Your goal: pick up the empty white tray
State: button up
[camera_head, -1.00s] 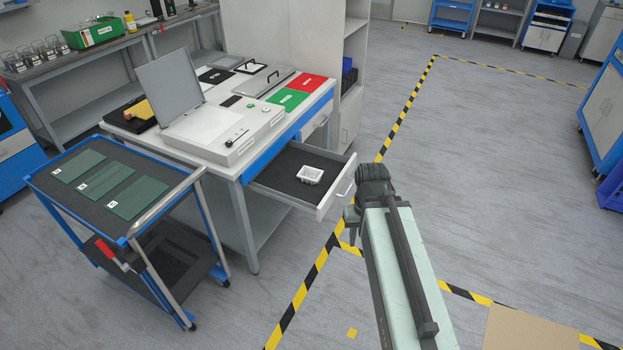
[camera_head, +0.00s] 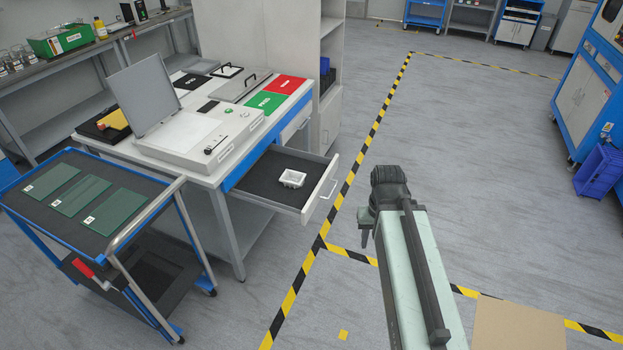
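The small white tray (camera_head: 292,178) sits in the open drawer of the workbench, on the drawer's dark lining. It looks empty, though it is small in the picture. My gripper (camera_head: 364,232) is at the end of my pale green arm, to the right of the drawer and apart from the tray. Its dark fingers point down over the floor. They are partly hidden by my wrist, so I cannot tell whether they are open or shut. I see nothing held in them.
The open drawer (camera_head: 262,184) juts out from the workbench (camera_head: 135,152), which carries a lidded device and red and green mats. A blue cart (camera_head: 40,207) with green boards stands at left. Open floor lies to the right, marked with yellow-black tape.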

aim_at(290, 178)
jog(key=z, duration=1.3)
jog(key=i, duration=2.15)
jog(key=u, duration=4.8)
jog(key=i, duration=1.05)
jog(key=z, duration=0.15)
